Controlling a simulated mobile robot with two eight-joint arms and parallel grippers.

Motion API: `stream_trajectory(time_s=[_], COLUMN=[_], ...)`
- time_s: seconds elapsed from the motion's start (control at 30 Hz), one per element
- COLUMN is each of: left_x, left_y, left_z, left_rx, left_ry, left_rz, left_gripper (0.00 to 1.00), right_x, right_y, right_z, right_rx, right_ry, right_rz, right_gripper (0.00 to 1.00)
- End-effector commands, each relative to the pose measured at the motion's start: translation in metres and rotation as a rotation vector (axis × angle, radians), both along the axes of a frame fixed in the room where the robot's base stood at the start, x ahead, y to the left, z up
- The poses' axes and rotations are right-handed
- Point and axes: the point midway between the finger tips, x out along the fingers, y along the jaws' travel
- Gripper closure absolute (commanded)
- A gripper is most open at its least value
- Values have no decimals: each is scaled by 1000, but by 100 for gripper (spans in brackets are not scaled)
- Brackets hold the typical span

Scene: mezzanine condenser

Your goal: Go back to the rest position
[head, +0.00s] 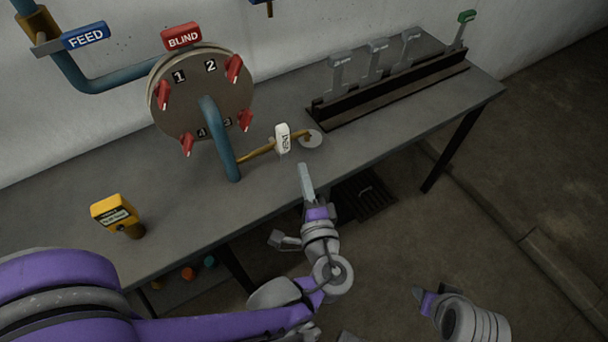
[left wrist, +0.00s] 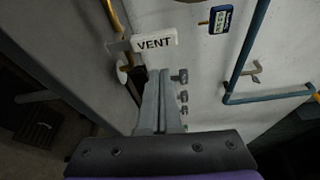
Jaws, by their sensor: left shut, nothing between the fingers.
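My left gripper (head: 305,178) is in front of the bench's front edge, beside the white-labelled vent handle (head: 283,138) and a little to its right. Its fingers are together and empty. In the left wrist view the shut fingers (left wrist: 158,88) point toward the VENT label (left wrist: 155,42), with a visible gap between the tips and the label. My right gripper (head: 420,294) is low at the bottom right, over the floor. It is small and seen at an angle, so its fingers cannot be made out.
A grey bench (head: 360,150) runs along the wall. It carries a round plate (head: 205,100) with several red handles, a yellow meter (head: 115,213) and a rack (head: 390,90) of levers. A blue FEED tag (head: 86,37) hangs at left. The floor at right is open.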

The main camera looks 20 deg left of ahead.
Motion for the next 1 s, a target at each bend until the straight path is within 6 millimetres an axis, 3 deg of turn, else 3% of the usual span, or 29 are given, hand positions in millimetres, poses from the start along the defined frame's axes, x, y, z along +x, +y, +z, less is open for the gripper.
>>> stream_trajectory(time_s=[0.3, 0.47, 0.6, 0.7, 0.83, 1.0], left_x=[0, -4, -22, -42, -69, -92], left_y=[1, 25, 59, 72, 71, 52], left_z=[0, -11, -32, -45, -50, -39], left_rx=[-5, -118, -367, -592, -900, -1271], left_ry=[5, 86, 224, 307, 371, 382], left_rz=[4, 62, 174, 259, 355, 440], left_gripper=[100, 100, 100, 100, 100, 100], right_x=[0, 1, 4, 6, 9, 14], right_y=[0, 0, 0, 0, 0, 0], right_z=[1, 10, 26, 39, 55, 73], right_rx=[0, 0, 0, 0, 0, 0], right_ry=[0, -3, -9, -13, -20, -29], right_rz=[0, 0, 0, 0, 0, 0], right_gripper=[50, 50, 50, 50, 50, 50])
